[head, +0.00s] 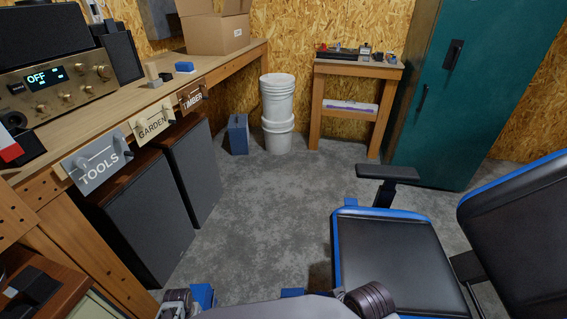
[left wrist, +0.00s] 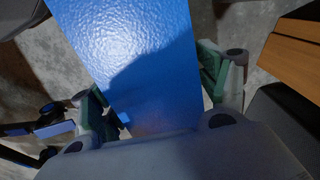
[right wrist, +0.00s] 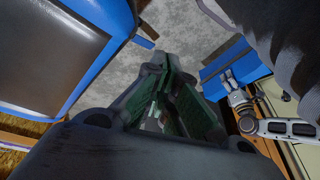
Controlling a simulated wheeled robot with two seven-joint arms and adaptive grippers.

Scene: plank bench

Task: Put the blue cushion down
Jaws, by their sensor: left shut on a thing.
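The blue cushion (left wrist: 130,45) fills the middle of the left wrist view as a smooth blue slab. My left gripper (left wrist: 150,88) is shut on it, one finger at each side. Its far end runs out of the picture. In the right wrist view, a blue slab (right wrist: 236,63) beside my left arm looks like the same cushion, held above the floor. In the head view, a blue piece (head: 203,295) at the bottom edge may be part of it. My right gripper (right wrist: 171,62) is empty, with its fingertips together, pointing toward the floor.
A black and blue chair (head: 390,260) stands at the right, close to my right arm. A wooden bench (head: 150,93) with dark speakers (head: 150,220) below runs along the left. A blue box (head: 238,134) and white buckets (head: 278,112) stand behind. The grey floor (head: 260,215) between is clear.

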